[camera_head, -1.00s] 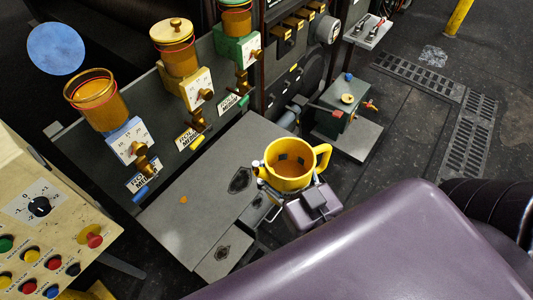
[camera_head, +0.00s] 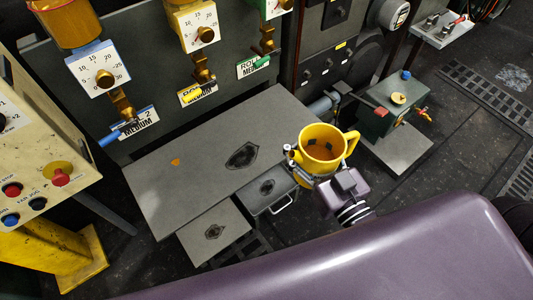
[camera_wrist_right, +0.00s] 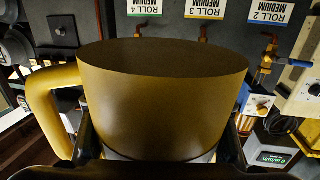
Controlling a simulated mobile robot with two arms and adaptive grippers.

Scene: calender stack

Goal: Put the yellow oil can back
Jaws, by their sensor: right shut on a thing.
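The yellow oil can (camera_head: 322,150) is an open-topped mug-like can with a handle on its right and brown liquid inside. My right gripper (camera_head: 314,172) is shut on it and holds it upright, just right of the grey table in the head view. In the right wrist view the can (camera_wrist_right: 165,100) fills the middle, with a dark finger at each side and its handle at left. The can hides part of the fingers. My left gripper is not in view.
The grey table (camera_head: 200,165) is mostly bare, with dark badge-shaped marks and a small orange spot. Oil cups with dials, including a blue dial (camera_head: 98,70), stand along the panel behind. A green box (camera_head: 385,115) stands right of the can. A cream control box (camera_head: 40,150) is at left.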

